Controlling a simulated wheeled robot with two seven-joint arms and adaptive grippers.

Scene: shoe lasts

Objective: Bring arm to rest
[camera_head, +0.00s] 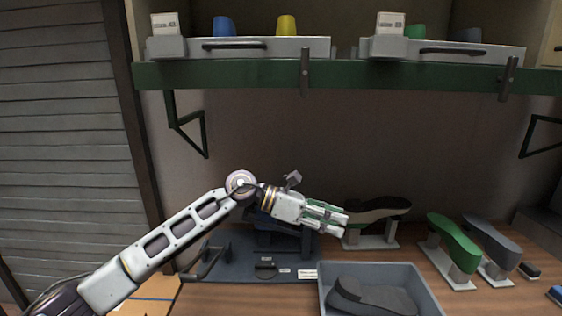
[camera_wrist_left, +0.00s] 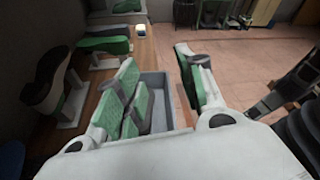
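My left arm reaches in from the left in the head view. Its gripper (camera_head: 328,217) hangs above the workbench, behind the grey tray (camera_head: 434,300), pointing right. In the left wrist view the gripper (camera_wrist_left: 160,85) has its green-padded fingers spread apart with nothing between them. A dark grey shoe last (camera_head: 372,297) lies in the tray. A black shoe last (camera_head: 380,208) on a stand is just right of the fingertips. A green last (camera_head: 453,240) and a grey last (camera_head: 492,241) stand farther right. My right gripper is not in view.
A dark fixture with a base plate (camera_head: 240,262) sits below and behind the left gripper. A green shelf edge (camera_head: 240,75) with grey drawers (camera_head: 258,48) runs above. In the left wrist view, open floor (camera_wrist_left: 245,70) lies beyond the bench.

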